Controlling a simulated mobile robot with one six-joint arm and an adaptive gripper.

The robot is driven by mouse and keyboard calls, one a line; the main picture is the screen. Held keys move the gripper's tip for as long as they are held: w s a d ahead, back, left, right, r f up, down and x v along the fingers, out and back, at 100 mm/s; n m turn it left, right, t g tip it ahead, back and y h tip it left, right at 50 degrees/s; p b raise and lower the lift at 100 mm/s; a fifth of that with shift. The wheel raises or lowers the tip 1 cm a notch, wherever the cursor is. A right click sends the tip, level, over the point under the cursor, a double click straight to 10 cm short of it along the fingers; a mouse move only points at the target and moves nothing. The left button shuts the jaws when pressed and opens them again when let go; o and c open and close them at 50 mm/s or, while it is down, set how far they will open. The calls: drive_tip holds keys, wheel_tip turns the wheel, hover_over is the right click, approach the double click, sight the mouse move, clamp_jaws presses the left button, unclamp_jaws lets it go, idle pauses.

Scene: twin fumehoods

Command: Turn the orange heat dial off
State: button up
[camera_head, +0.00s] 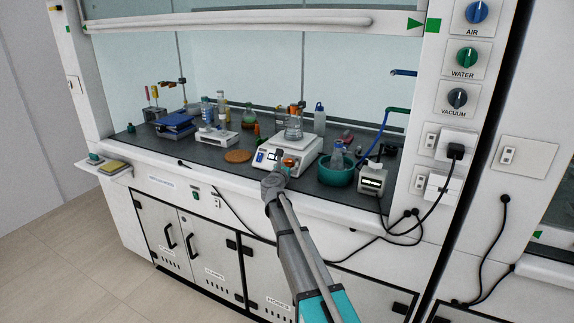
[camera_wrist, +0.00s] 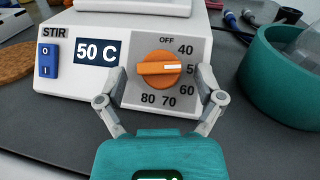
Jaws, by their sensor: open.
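The orange heat dial (camera_wrist: 158,69) is on the sloped front of the white hotplate stirrer (camera_wrist: 75,90). Its bar lies level, with the white mark at the right end beside the partly covered 50. OFF is printed above the dial; 40, 60, 70 and 80 run around it. The display (camera_wrist: 99,52) reads 50 C. My gripper (camera_wrist: 159,82) is open, with one finger left of the dial and one right; contact cannot be told. In the head view the hotplate (camera_head: 304,158) stands in the fumehood, with my gripper (camera_head: 275,172) at its front.
A blue STIR switch (camera_wrist: 47,60) is left of the display. A teal bowl (camera_wrist: 262,75) stands close on the right. A flask (camera_head: 294,128) is on the hotplate. A cork mat (camera_head: 238,156) lies to the left. The raised sash (camera_head: 230,22) crosses above.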

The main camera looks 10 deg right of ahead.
drive_tip(key=shift+w+d, duration=0.15)
drive_tip(key=shift+w, duration=0.15)
